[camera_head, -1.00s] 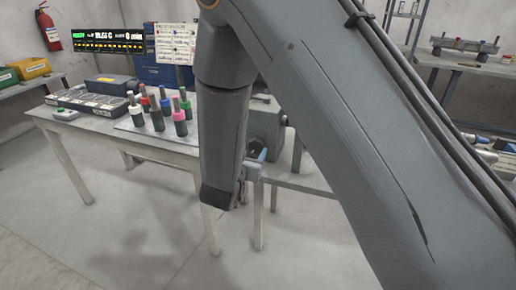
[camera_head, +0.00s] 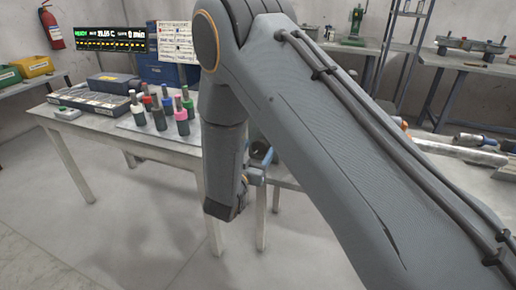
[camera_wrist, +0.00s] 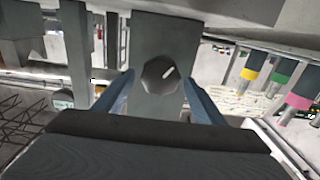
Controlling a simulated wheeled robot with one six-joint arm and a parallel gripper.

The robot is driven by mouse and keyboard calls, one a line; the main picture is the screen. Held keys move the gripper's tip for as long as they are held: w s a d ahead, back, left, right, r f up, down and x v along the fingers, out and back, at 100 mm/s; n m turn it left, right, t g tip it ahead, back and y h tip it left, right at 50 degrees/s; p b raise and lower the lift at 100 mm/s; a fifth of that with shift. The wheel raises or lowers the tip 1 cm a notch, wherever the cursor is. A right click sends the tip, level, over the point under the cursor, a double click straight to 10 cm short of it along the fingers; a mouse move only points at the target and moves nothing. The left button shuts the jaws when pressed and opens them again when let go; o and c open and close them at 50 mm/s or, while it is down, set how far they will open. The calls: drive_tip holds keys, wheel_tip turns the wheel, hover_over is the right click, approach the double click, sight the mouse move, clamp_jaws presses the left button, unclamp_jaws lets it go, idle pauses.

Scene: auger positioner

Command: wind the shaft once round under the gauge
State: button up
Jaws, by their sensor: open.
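A hexagonal shaft end (camera_wrist: 160,74) sits in the face of a grey block (camera_wrist: 160,35) in the wrist view. My gripper (camera_wrist: 161,100) has its two blue fingers apart, one on each side of the shaft end in the picture. I cannot tell whether they touch it, and nothing is seen held. In the head view my arm covers most of the block and the shaft; one blue fingertip (camera_head: 256,178) shows beside my wrist. I cannot make out a gauge on the shaft in either view.
Several bottles with coloured bands (camera_head: 181,118) stand on a board on the table (camera_head: 90,125), left of my arm. A lit display (camera_head: 110,39) and a paper chart (camera_head: 177,42) stand behind. Open floor lies in front. A rear bench (camera_head: 455,60) is at right.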

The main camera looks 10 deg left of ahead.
drive_tip(key=shift+w, duration=0.2)
drive_tip(key=shift+c, duration=0.5)
drive_tip(key=c, duration=0.9)
drive_tip(key=shift+d+m, duration=0.1)
drive_tip(key=shift+m, duration=0.2)
drive_tip(key=m+b, duration=0.2)
drive_tip(key=m, duration=0.3)
drive_tip(key=shift+d+f+m, duration=0.1)
drive_tip(key=shift+m, duration=0.2)
drive_tip(key=m+b, duration=0.2)
drive_tip(key=m, duration=0.3)
drive_tip(key=shift+d+f+m+b, duration=0.1)
drive_tip(key=shift+m+b, duration=0.2)
drive_tip(key=shift+m, duration=0.1)
drive_tip(key=shift+s, duration=0.1)
